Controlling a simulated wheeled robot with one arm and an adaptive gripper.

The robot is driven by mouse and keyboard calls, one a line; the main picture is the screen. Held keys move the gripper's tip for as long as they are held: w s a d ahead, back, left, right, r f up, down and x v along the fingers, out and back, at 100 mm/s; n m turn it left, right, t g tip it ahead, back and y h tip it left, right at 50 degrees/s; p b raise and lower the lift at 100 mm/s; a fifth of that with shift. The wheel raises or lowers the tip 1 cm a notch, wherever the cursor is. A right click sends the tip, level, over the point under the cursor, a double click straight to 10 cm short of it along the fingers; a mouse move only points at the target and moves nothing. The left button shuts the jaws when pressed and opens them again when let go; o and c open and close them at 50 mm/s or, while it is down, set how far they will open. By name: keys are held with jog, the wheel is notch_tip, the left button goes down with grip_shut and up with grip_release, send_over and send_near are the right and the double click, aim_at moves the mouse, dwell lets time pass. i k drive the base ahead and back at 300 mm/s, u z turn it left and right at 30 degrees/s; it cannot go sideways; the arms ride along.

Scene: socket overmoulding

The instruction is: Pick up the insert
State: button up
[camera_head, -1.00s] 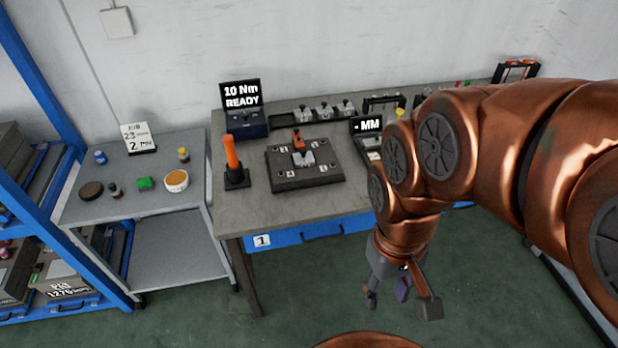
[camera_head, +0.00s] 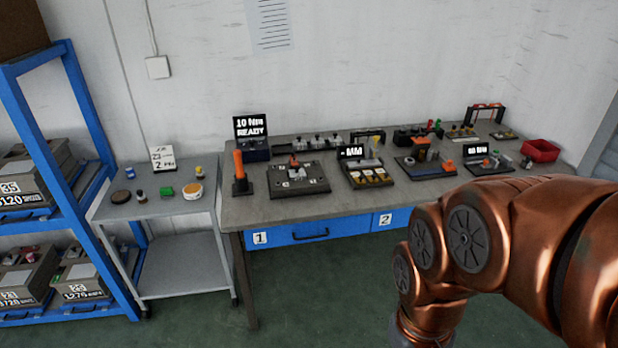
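My gripper is out of view, below the bottom edge of the picture; only my copper arm shows at the lower right. I cannot tell which small item is the insert. The workbench (camera_head: 340,212) carries a dark fixture plate (camera_head: 312,186) with a small grey block and an orange-red clamp at its middle. To its right a dark tray (camera_head: 372,182) holds several small yellowish parts under a "MM" display (camera_head: 351,152). Further right are a station with orange parts (camera_head: 420,168) and another dark station (camera_head: 488,166) with small parts.
An orange-handled tool (camera_head: 239,168) stands at the bench's left end, beside the "10 Nm READY" display (camera_head: 251,127). A red bin (camera_head: 541,151) is at the far right. A grey cart (camera_head: 150,212) and blue shelf (camera_head: 88,130) stand left. The floor (camera_head: 320,295) in front is clear.

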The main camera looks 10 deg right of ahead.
aim_at(296, 174)
jog(key=z, duration=1.25)
jog(key=i, duration=3.05)
jog(key=u, duration=4.4)
